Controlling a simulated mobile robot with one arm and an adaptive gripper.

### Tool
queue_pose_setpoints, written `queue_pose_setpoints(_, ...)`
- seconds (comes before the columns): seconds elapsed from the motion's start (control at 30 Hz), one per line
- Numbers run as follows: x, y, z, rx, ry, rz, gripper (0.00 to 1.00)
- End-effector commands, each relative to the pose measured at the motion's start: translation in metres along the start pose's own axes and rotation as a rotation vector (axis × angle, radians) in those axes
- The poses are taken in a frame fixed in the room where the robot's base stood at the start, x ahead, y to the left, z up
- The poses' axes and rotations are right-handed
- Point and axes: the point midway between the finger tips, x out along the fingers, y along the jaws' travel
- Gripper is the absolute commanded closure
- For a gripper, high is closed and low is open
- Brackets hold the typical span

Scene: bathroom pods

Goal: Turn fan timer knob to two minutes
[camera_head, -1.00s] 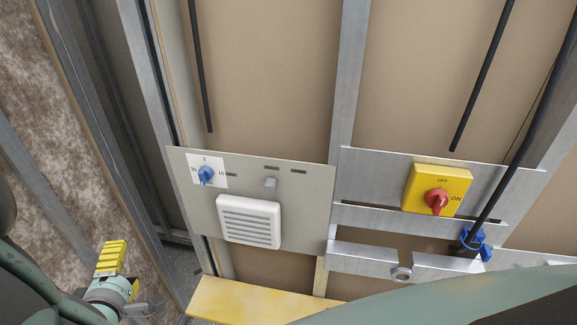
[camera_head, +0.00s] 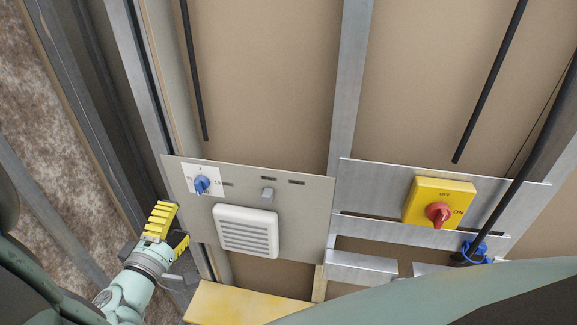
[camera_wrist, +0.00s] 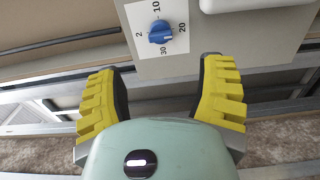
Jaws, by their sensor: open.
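The fan timer knob (camera_head: 202,184) is blue and sits on a white dial plate (camera_head: 188,172) at the upper left of a grey panel (camera_head: 310,222). In the wrist view the knob (camera_wrist: 160,32) is ahead of my gripper, with the marks 2, 10, 20 and 30 around it. My gripper (camera_wrist: 160,92) has two yellow ridged fingers, spread wide apart with nothing between them. In the head view my gripper (camera_head: 175,228) is at the lower left, below and left of the knob and apart from it.
A yellow isolator box (camera_head: 440,203) with a red knob is to the right. A yellow ledge (camera_head: 245,305) lies below. Metal studs frame the wall.

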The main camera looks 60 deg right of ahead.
Motion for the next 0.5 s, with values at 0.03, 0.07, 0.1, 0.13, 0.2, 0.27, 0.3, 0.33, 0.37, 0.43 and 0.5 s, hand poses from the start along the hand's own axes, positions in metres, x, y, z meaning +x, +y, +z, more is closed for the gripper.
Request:
queue_pose_setpoints(0.03,0.007,0.004,0.003,-0.001,-0.01,0.0,0.31)
queue_pose_setpoints(0.07,0.01,0.004,0.002,-0.002,-0.008,0.0,0.31)
queue_pose_setpoints(0.1,0.013,0.004,0.001,0.0,-0.007,0.002,0.31)
queue_pose_setpoints(0.13,0.016,0.004,0.001,0.001,-0.007,0.002,0.31)
queue_pose_setpoints(0.2,0.023,0.004,0.002,-0.001,-0.008,0.003,0.31)
queue_pose_setpoints(0.27,0.028,0.004,0.002,-0.003,-0.007,0.001,0.31)
queue_pose_setpoints(0.3,0.032,0.004,0.002,-0.001,-0.008,-0.001,0.31)
queue_pose_setpoints(0.33,0.035,0.003,0.003,-0.001,-0.009,0.0,0.31)
queue_pose_setpoints(0.37,0.037,0.003,0.002,-0.002,-0.008,0.001,0.31)
queue_pose_setpoints(0.43,0.043,0.003,0.001,0.0,-0.005,0.001,0.31)
queue_pose_setpoints(0.5,0.049,0.003,0.001,0.0,-0.006,0.001,0.31)
